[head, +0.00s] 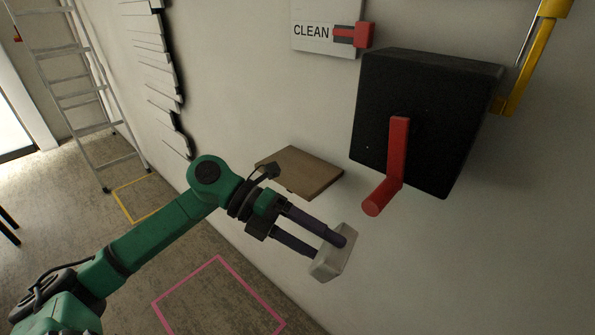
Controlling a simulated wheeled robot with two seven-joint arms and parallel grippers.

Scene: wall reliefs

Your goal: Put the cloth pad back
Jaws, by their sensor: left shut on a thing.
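The cloth pad (330,263) is a pale grey block. My left gripper (332,246) is shut on it, with its dark fingers at the pad's upper side. The pad is held in the air in front of the wall, below and to the right of a small wooden shelf (303,170). The visible part of the shelf top is bare; my left wrist covers its left front edge. A white sign marked CLEAN (312,31) is on the wall above the shelf. My right gripper is out of view.
A black box (420,115) with a red crank handle (396,160) juts from the wall right of the shelf. A red clip (352,35) is by the sign. A yellow fixture (525,65) is at upper right. A ladder (75,80) leans at left. Pink (190,280) and yellow floor outlines show.

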